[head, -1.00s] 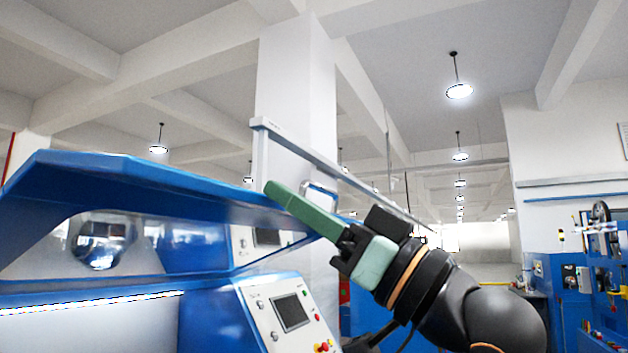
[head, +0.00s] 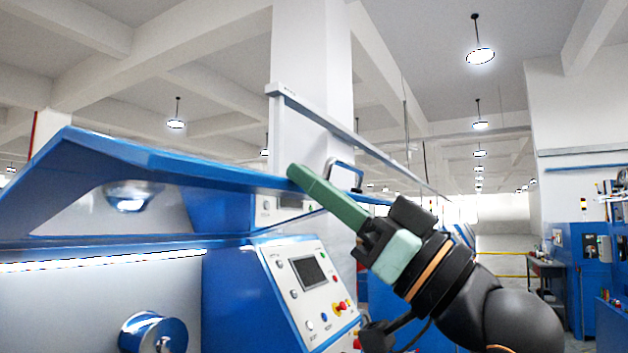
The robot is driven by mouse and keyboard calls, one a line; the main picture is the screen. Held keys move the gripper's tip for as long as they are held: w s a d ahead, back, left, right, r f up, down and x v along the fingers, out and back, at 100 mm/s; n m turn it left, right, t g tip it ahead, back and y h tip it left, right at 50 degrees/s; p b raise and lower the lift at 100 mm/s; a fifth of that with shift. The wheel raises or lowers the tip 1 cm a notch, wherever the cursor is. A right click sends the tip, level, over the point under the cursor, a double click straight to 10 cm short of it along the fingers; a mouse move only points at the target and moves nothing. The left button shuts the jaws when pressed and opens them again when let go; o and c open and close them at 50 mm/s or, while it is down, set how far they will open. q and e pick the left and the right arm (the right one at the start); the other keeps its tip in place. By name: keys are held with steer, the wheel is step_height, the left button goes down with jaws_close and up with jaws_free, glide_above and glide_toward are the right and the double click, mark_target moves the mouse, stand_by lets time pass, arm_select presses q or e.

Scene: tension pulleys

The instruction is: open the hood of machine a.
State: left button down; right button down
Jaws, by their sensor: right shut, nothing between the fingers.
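The machine's blue hood (head: 165,160) stands raised on the left, its edge sloping up toward the far left, with open space beneath it. I see no label telling which machine this is. A dark handle (head: 346,168) shows at the hood's right end. My right gripper (head: 292,172) has green fingers, is shut and empty, and lies at the hood's right edge beside the handle. I cannot tell whether it touches the hood. My left gripper is not in view.
A control panel (head: 295,285) with a screen and buttons sits below the hood. A shiny round roller (head: 150,333) shows inside the machine. A white pillar (head: 312,60) stands behind. Other blue machines (head: 590,262) stand at the far right.

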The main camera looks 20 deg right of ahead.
step_height(320, 180, down, 10)
steer(key=t+b, duration=0.1)
steer(key=b, duration=0.7)
steer(key=shift+f+t+y+b, duration=0.25)
steer(key=shift+t+y+b, duration=0.05)
steer(key=shift+y+b, duration=0.1)
steer(key=shift+r, duration=0.15)
